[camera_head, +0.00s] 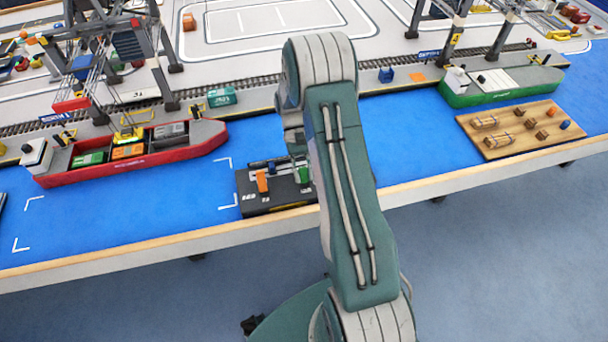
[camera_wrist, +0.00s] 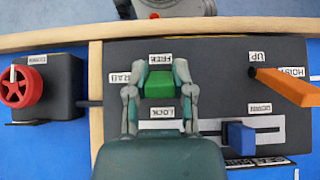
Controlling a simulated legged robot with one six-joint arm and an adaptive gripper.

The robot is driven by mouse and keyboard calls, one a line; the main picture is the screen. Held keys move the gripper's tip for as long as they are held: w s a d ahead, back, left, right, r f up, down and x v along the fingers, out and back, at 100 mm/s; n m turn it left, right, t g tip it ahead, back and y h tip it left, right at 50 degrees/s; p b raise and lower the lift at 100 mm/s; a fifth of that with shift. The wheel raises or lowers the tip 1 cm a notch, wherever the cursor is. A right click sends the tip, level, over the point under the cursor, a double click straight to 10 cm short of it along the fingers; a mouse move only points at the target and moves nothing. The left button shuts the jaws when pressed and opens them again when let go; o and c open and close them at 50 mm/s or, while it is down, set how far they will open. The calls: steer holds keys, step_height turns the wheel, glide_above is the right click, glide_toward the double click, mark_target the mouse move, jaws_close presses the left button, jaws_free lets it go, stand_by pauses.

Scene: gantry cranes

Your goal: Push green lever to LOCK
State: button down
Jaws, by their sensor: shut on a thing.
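The green lever (camera_wrist: 158,84) stands on a dark control box (camera_wrist: 215,62) between my gripper's fingers (camera_wrist: 158,86). The fingers are shut on it from both sides. In the wrist view the labels appear upside down. The FREE label (camera_wrist: 160,59) is just above the lever and the LOCK label (camera_wrist: 163,111) is below it, so the lever appears nearer FREE. In the head view the green lever (camera_head: 304,174) shows at the right end of the box (camera_head: 268,201); my arm hides the gripper's fingers there.
Beside it on the box are an orange lever (camera_wrist: 284,87) and a blue lever (camera_wrist: 241,138). A red wheel (camera_wrist: 22,87) is on a separate dark block to the left in the wrist view. A red ship (camera_head: 140,155) and a wooden board with small blocks (camera_head: 490,150) flank the box.

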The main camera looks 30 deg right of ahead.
steer(key=shift+w+g, duration=0.25)
steer(key=shift+g, duration=0.25)
steer(key=shift+c, duration=2.4)
jaws_free()
steer(key=shift+f+v, duration=0.25)
steer(key=shift+v, duration=3.55)
steer(key=shift+w+d, duration=0.1)
